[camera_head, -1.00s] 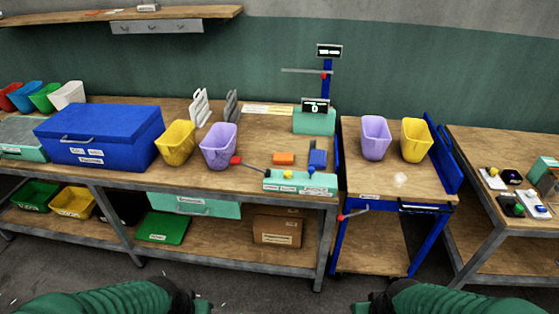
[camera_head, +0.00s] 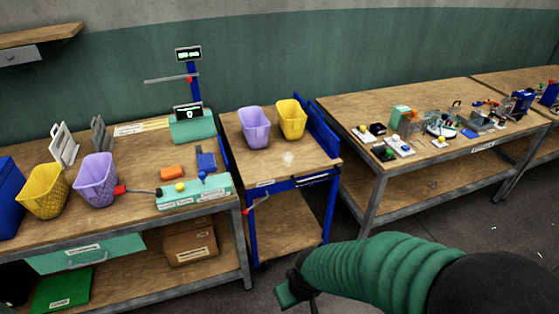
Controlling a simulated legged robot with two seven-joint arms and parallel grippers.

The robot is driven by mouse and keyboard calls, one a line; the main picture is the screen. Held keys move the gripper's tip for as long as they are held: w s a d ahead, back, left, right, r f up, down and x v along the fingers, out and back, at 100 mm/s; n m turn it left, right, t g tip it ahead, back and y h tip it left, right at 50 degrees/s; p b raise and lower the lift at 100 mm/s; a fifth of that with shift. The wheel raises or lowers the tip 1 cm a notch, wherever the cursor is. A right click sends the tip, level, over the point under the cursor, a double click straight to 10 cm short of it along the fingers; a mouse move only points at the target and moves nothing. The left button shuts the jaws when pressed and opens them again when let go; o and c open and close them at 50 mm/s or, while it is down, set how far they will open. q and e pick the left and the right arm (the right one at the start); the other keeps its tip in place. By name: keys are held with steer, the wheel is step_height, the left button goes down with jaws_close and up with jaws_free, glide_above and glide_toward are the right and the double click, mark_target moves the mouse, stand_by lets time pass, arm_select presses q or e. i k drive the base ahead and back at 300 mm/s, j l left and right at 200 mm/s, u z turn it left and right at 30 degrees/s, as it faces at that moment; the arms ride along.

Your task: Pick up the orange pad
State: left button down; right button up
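The orange pad (camera_head: 172,172) is a small block lying flat on the left wooden workbench (camera_head: 130,207). It lies just behind the pale green press base (camera_head: 195,195) and left of a blue block (camera_head: 206,162). My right gripper (camera_head: 297,294) is low at the bottom edge, in front of the benches and well away from the pad. Its fingers are partly cut off by the frame, so its opening is unclear. My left gripper is out of view.
A purple bin (camera_head: 96,180) and a yellow bin (camera_head: 45,190) stand left of the pad. A scale stand (camera_head: 192,125) is behind. A blue-framed cart (camera_head: 280,160) stands right, with bins on top.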

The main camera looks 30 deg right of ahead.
mark_target(176, 172)
steer(key=u, duration=0.7)
steer(key=i+l+u, duration=0.1)
steer(key=u, duration=0.6)
steer(key=l+u, duration=0.1)
steer(key=u, duration=0.6)
steer(key=i+l+u, duration=0.1)
steer(key=u, duration=0.6)
steer(key=l+u, duration=0.1)
steer(key=u, duration=0.6)
steer(key=l+u, duration=0.1)
steer(key=u, duration=0.6)
steer(key=k+u, duration=0.1)
steer(key=u, duration=1.35)
steer(key=k+l, duration=0.15)
steer(key=k, duration=0.25)
steer(key=k+l, duration=0.1)
steer(key=k, duration=0.3)
steer(key=z, duration=0.45)
steer(key=k+z, duration=0.1)
steer(key=z, duration=0.4)
steer(key=l+z, duration=0.15)
steer(key=z, duration=0.3)
steer(key=k+l+z, duration=0.1)
steer(key=z, duration=0.4)
